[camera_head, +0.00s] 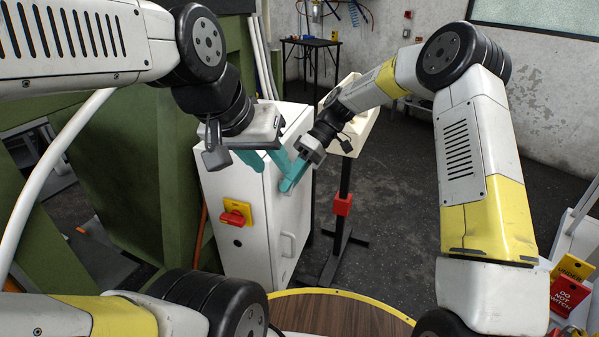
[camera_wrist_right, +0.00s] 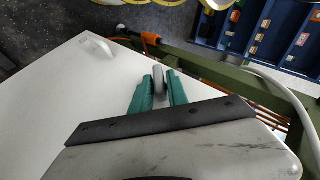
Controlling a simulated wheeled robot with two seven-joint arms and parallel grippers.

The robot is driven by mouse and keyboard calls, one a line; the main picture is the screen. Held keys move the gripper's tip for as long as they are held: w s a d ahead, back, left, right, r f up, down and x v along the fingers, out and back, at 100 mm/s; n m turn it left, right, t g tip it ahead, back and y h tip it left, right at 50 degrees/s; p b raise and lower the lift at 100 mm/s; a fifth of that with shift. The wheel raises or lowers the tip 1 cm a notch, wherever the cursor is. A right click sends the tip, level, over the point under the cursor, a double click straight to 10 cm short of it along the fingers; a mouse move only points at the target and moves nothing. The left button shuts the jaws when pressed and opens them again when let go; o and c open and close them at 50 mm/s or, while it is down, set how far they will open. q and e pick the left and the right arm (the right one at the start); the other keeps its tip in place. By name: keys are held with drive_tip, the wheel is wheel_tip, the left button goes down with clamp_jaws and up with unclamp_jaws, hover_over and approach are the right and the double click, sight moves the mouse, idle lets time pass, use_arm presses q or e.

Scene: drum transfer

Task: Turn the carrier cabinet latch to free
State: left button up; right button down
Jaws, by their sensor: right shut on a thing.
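The white carrier cabinet (camera_head: 235,265) stands left of centre in the head view, and its pale door face fills much of the right wrist view (camera_wrist_right: 70,110). My right gripper (camera_head: 289,184) is at the upper part of the door face. In the right wrist view its teal fingers (camera_wrist_right: 160,92) are shut around the grey latch (camera_wrist_right: 158,76), which stands up between them. The latch is hidden by the fingers in the head view. My left gripper (camera_head: 266,164) is over the cabinet's upper front corner, its teal fingers apart, with nothing seen between them.
A red rotary switch on a yellow plate (camera_head: 235,214) is on the cabinet's left face. A pale handle (camera_wrist_right: 97,45) sits on the door. A stand with a red block (camera_head: 343,204) is close behind. A round wooden top (camera_head: 340,314) is in front.

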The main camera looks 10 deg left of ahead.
drive_tip(key=g, duration=0.2)
drive_tip(key=m+g+y, duration=0.1)
drive_tip(key=g, duration=0.1)
drive_tip(key=shift+w+f, duration=0.2)
drive_tip(key=shift+f, duration=0.05)
drive_tip(key=shift+f+m+g+y, duration=0.1)
drive_tip(key=shift+m+g+y, duration=0.45)
drive_tip(key=shift+g, duration=0.55)
drive_tip(key=shift+f+m+g+y, duration=0.1)
drive_tip(key=shift+m+g+y, duration=0.4)
drive_tip(key=shift+g, duration=0.6)
drive_tip(key=c, duration=1.4)
unclamp_jaws()
drive_tip(key=shift+c, duration=0.2)
drive_tip(key=shift+r, duration=0.1)
drive_tip(key=shift+o, duration=0.6)
drive_tip(key=r, duration=0.3)
drive_tip(key=shift+s+d+r, duration=0.1)
drive_tip(key=shift+s+r, duration=0.1)
drive_tip(key=shift+r, duration=0.2)
drive_tip(key=s+d, duration=0.1)
drive_tip(key=s, duration=0.4)
drive_tip(key=s+d, duration=0.2)
drive_tip(key=s, duration=0.3)
drive_tip(key=s+d+r, duration=0.1)
drive_tip(key=s, duration=0.4)
drive_tip(key=shift+d+r, duration=0.1)
drive_tip(key=shift+d, duration=0.05)
drive_tip(key=shift+c, duration=0.6)
